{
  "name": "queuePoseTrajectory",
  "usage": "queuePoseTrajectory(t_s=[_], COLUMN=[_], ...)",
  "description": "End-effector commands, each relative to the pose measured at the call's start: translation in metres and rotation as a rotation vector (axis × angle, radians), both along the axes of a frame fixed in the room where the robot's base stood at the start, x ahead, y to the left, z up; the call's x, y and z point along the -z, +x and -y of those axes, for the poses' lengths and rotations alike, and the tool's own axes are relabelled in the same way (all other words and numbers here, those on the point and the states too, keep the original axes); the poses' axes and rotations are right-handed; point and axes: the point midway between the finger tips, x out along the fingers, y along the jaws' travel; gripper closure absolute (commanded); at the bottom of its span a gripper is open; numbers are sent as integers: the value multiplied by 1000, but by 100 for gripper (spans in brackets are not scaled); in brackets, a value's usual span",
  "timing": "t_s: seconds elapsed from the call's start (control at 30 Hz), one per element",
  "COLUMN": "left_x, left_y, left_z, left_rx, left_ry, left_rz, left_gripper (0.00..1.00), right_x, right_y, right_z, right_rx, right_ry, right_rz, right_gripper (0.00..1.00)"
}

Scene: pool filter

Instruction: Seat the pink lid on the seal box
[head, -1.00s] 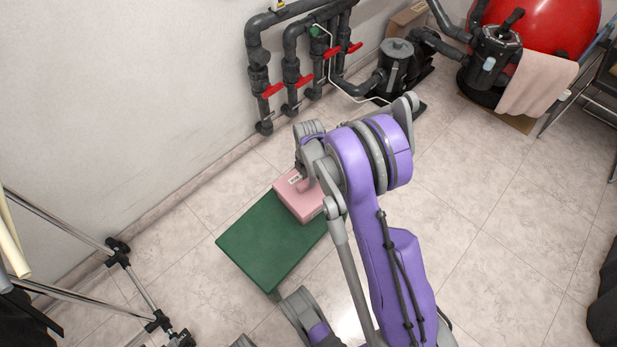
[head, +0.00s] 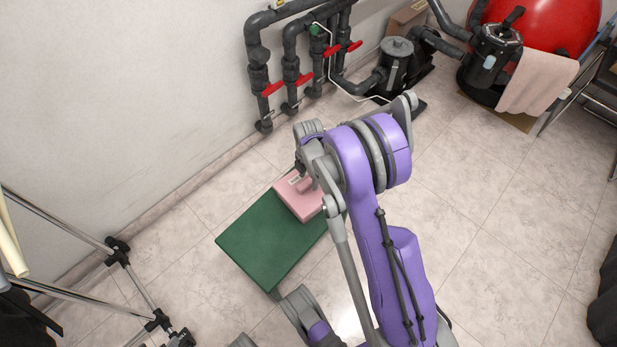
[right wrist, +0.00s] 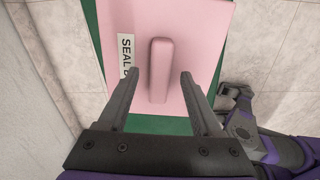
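The pink lid (head: 292,197) lies over one end of the green tabletop, partly covered by my arm. In the right wrist view the flat pink lid (right wrist: 197,45) has a raised bar handle (right wrist: 159,70) and a white label reading "SEAL B", cut off by a finger. I cannot make out a separate box under it or how the lid sits. My right gripper (right wrist: 160,80) is open, one finger on each side of the handle, with gaps between. It also shows in the head view (head: 303,168), mostly hidden by its wrist. My left gripper cannot be clearly made out.
The green tabletop (head: 262,245) is bare at its near left. Grey pipes with red valve handles (head: 272,90) stand at the wall behind. A metal tripod-like frame (head: 120,255) is at left.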

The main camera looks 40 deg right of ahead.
Motion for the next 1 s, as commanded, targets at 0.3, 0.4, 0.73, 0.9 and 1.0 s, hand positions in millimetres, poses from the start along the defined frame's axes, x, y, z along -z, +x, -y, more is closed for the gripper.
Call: queuePoseTrajectory(t_s=[0.3,0.4,0.73,0.9,1.0], left_x=[-3,-8,-27,-30,-30], left_y=[-1,-2,-5,-5,-5], left_z=[0,0,0,0,0], left_rx=[0,0,0,0,0], left_ry=[0,0,0,0,0], left_rz=[0,0,3,3,3], left_gripper=[50,50,50,50,50], right_x=[-13,-32,-94,-107,-109], right_y=[0,-1,-1,0,0], right_z=[0,0,0,0,0], right_rx=[0,0,0,0,0], right_ry=[0,0,0,0,0], right_rz=[0,0,0,0,0], right_gripper=[34,34,34,34,34])
